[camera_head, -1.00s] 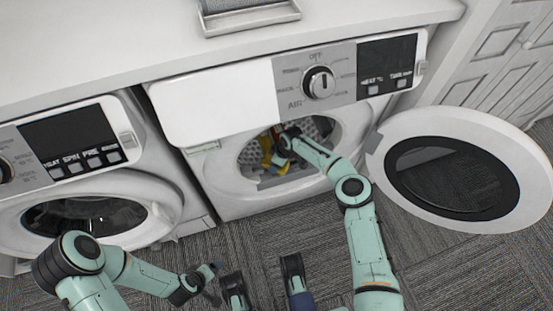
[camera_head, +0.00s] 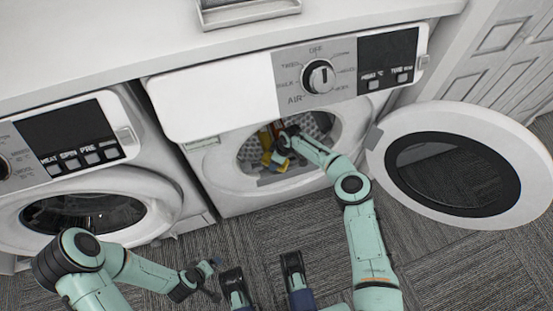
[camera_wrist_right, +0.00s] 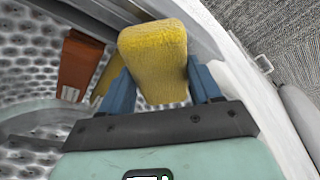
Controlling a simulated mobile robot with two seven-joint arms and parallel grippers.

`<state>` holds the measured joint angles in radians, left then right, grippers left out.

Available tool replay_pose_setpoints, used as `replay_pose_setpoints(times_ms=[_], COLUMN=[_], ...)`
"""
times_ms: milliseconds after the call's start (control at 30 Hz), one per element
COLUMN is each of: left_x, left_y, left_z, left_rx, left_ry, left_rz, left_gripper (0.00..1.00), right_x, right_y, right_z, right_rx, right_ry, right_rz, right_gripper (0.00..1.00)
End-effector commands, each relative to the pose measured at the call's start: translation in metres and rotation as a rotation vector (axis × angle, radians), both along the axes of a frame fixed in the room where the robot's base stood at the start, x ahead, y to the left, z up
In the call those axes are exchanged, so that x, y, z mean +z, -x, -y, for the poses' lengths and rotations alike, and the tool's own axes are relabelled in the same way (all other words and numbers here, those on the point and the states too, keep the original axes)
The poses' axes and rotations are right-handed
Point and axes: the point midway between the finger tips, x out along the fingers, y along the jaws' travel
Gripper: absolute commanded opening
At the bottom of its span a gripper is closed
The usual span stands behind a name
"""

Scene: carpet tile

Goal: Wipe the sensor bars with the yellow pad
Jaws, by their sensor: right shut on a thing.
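My right gripper (camera_wrist_right: 165,90) is inside the open dryer's drum, its blue fingers shut on the yellow pad (camera_wrist_right: 152,50). The pad is a thick rounded block standing out beyond the fingertips. In the head view the pad (camera_head: 276,161) shows low in the drum mouth, beside the gripper (camera_head: 283,143). I cannot clearly make out the sensor bars, nor whether the pad touches anything. My left gripper (camera_head: 214,278) is low over the carpet in front of the machines, empty, with its fingers apart.
The perforated drum (camera_wrist_right: 35,60) surrounds the right gripper. An orange-brown piece (camera_wrist_right: 80,62) is on its wall at left. The round door (camera_head: 440,125) stands open at right. A second washer (camera_head: 75,150) stands at left. The carpet (camera_head: 250,235) in front is clear.

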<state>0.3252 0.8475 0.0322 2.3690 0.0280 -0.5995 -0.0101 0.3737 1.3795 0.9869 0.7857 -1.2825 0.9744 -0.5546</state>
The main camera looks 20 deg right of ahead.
Motion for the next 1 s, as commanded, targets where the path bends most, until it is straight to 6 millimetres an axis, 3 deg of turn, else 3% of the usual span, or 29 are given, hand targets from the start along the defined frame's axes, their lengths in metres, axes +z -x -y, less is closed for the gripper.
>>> replay_pose_setpoints(times_ms=[833, 1000], left_x=[-0.017, -0.011], left_y=[-0.001, 0.000], left_z=[0.000, 0.000], left_rx=[0.000, -0.001], left_ry=[0.000, 0.000], left_rz=[-0.005, -0.003], left_gripper=[0.88, 0.88], right_x=[-0.018, -0.016], right_y=[0.000, 0.003], right_z=[0.000, 0.000], right_rx=[0.000, 0.000], right_ry=[0.001, 0.000], right_rz=[-0.001, 0.000], right_gripper=[0.29, 0.29])
